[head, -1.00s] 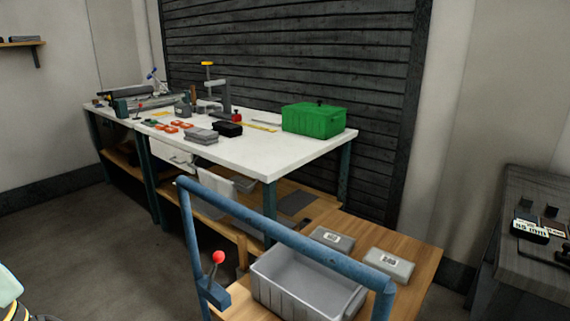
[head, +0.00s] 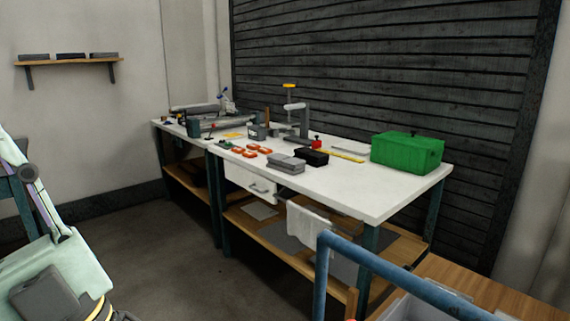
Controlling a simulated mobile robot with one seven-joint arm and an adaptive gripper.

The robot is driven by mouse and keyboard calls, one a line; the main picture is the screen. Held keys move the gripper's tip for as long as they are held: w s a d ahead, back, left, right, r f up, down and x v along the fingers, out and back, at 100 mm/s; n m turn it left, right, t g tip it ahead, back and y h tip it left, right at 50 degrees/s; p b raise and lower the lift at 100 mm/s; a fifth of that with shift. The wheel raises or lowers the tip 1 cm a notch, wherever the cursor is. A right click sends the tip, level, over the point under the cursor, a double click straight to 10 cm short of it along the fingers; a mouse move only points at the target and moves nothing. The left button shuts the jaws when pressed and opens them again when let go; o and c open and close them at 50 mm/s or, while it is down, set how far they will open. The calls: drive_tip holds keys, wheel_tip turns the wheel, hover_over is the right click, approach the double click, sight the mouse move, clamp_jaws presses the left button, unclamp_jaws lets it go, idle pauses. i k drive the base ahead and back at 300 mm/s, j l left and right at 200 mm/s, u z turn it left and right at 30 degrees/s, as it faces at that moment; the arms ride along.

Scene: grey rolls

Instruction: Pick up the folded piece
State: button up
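A grey folded piece (head: 286,162), looking like a small stack of layers, lies flat on the white-topped workbench (head: 385,200) near its front edge. A black block (head: 311,157) sits close beside it on the right. A white cloth (head: 308,225) hangs below the bench front; I cannot tell whether it is folded. Pale green parts of my own body show at the lower left, well apart from the bench. My gripper is not in view.
Orange pieces (head: 250,153) lie left of the grey piece. A green box (head: 407,152) stands at the bench's right end. A blue-railed wooden cart (head: 450,275) with a grey bin stands in front at the right. The floor (head: 190,265) left of it is open.

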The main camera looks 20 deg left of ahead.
sight(291, 166)
drive_tip(key=i+j, duration=0.15)
drive_tip(key=j, duration=0.25)
drive_tip(key=i+j+z, duration=0.1)
drive_tip(key=j, duration=0.3)
drive_tip(key=i+j, duration=0.15)
drive_tip(key=j, duration=0.25)
drive_tip(key=i+j, duration=0.15)
drive_tip(key=j, duration=0.2)
drive_tip(key=i+j+z, duration=0.1)
drive_tip(key=j, duration=0.3)
drive_tip(key=i+j+z, duration=0.1)
drive_tip(key=i+j, duration=0.15)
drive_tip(key=i+j+z, duration=0.1)
drive_tip(key=i+j, duration=0.85)
drive_tip(key=i, duration=0.4)
